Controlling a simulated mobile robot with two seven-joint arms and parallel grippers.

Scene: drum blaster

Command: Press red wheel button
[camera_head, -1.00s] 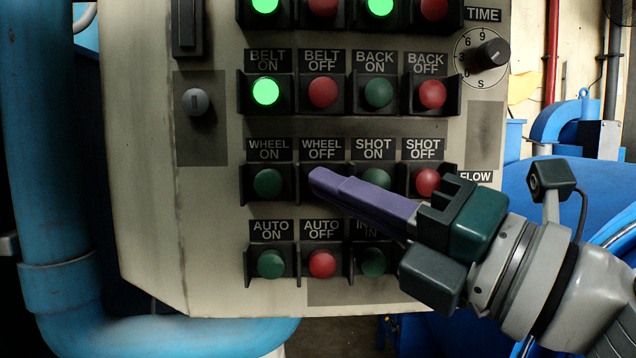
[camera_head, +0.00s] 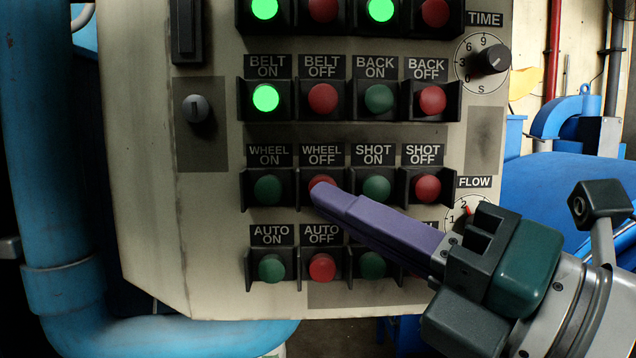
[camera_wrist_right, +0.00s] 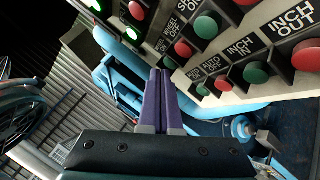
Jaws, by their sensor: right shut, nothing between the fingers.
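The red WHEEL OFF button (camera_head: 321,182) is on the panel's third visible row, right of the green WHEEL ON button (camera_head: 268,189). Neither is lit. My right gripper (camera_head: 318,193) is shut and empty, its purple fingers together. In the head view its tip overlaps the lower part of the red button; whether they touch cannot be told there. In the right wrist view the fingertips (camera_wrist_right: 160,74) point toward the panel, and the red WHEEL OFF button (camera_wrist_right: 183,49) shows up and right of them, apart in the picture. My left gripper is out of view.
The green SHOT ON button (camera_head: 376,189) and red SHOT OFF button (camera_head: 427,188) are on the same row. The red AUTO OFF button (camera_head: 322,267) is just below. The BELT ON button (camera_head: 265,98) glows green. A blue pipe (camera_head: 45,180) stands left of the panel.

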